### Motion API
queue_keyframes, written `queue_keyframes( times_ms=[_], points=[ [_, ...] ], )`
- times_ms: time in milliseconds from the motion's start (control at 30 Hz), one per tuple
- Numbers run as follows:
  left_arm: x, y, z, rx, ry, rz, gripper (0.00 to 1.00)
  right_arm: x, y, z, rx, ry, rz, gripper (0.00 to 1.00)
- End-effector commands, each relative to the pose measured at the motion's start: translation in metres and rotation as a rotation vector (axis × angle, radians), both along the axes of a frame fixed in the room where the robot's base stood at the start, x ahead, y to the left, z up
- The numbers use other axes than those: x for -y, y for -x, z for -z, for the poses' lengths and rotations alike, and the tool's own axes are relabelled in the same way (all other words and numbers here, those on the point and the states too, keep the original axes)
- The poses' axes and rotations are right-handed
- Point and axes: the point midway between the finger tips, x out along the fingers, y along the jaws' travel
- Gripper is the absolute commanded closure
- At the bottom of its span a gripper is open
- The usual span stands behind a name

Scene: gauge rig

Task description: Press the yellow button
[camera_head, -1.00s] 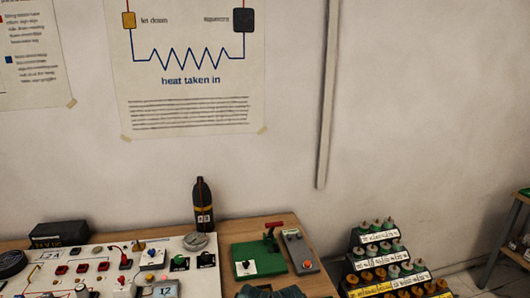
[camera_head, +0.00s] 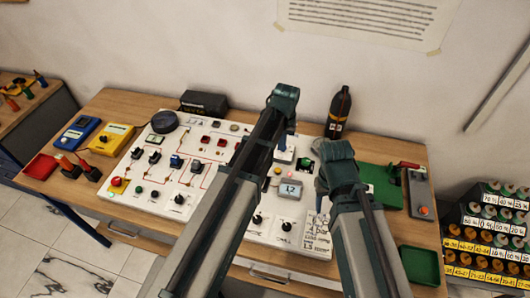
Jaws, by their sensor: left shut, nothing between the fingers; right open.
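A small yellow-orange button (camera_head: 277,171) shows on the white panel (camera_head: 220,212), just above a grey display reading 12 and close to the right edge of my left arm. My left gripper (camera_head: 290,140) points down over the upper right part of the panel, shut and empty, a little above and right of the button in the picture. Whether it touches the panel I cannot tell. My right gripper (camera_head: 321,192) hangs over the panel's right edge, open and partly hidden by its own arm. My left arm hides part of the panel's middle.
A dark bottle (camera_head: 338,112) and a black box (camera_head: 203,102) stand behind the panel. A green board (camera_head: 383,183) with a red lever and a grey box (camera_head: 419,193) lie right. Yellow (camera_head: 104,138) and blue (camera_head: 75,134) meters lie left. A red emergency button (camera_head: 116,181) sits on the panel's left.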

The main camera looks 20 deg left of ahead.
Motion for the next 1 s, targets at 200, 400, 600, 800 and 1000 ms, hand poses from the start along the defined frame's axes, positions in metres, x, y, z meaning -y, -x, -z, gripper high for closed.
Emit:
queue_keyframes(
  times_ms=[200, 400, 600, 800, 1000],
  points=[
    [-0.001, -0.002, -0.001, 0.001, 0.001, -0.005, 1.0, 0.0, 0.0, -0.001, 0.0, 0.0, 0.001, 0.5],
    [-0.001, -0.002, 0.0, 0.001, 0.001, -0.004, 1.0, 0.0, 0.0, 0.0, 0.0, 0.0, 0.0, 0.5],
    [-0.001, -0.002, 0.007, 0.001, 0.001, -0.003, 1.0, 0.0, 0.0, 0.007, 0.0, 0.0, -0.001, 0.5],
    [-0.002, -0.003, 0.027, 0.001, 0.001, -0.003, 1.0, 0.0, 0.0, 0.027, 0.0, 0.001, -0.005, 0.5],
    [-0.003, -0.005, 0.055, 0.001, 0.001, -0.003, 1.0, 0.0, 0.0, 0.055, 0.0, 0.002, -0.009, 0.5]
  ],
)
